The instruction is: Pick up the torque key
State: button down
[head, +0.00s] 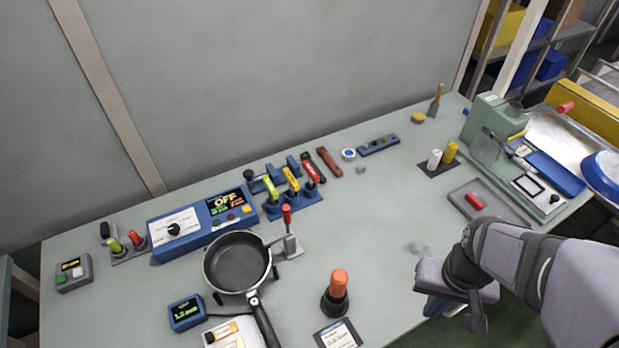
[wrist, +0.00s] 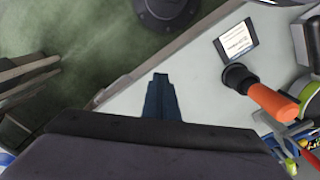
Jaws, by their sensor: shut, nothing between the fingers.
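An orange-handled tool (head: 339,284) stands upright in a round black base (head: 334,304) near the front edge of the bench, and it also shows in the wrist view (wrist: 273,102). It may be the torque key; I cannot tell for sure. Several tools with green, yellow and red handles (head: 291,180) stand in a blue rack (head: 297,203) further back. My gripper (wrist: 160,80) is shut and empty at the front edge of the bench, to the right of the orange-handled tool in the head view. My wrist partly hides the gripper in the head view.
A labelled card (head: 338,333) lies in front of the orange-handled tool. A black pan (head: 238,264) and a small display box (head: 186,313) are to its left. A green press (head: 490,127) and a grey tray (head: 489,202) stand at the right. The middle of the bench is mostly clear.

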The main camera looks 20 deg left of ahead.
jog(key=c, duration=1.7)
grip_release()
jog(key=shift+o, duration=0.2)
notch_tip(320, 180, up, 3)
jog(key=n+t+y+p, duration=0.1)
jog(key=n+t+y, duration=0.2)
jog(key=n, duration=0.6)
send_over(312, 170)
jog(key=s+d, duration=0.2)
jog(key=shift+a, duration=0.2)
jog(key=shift+w+p+x, duration=0.2)
jog(key=shift+p+x, duration=1.7)
jog(key=shift+x, duration=1.75)
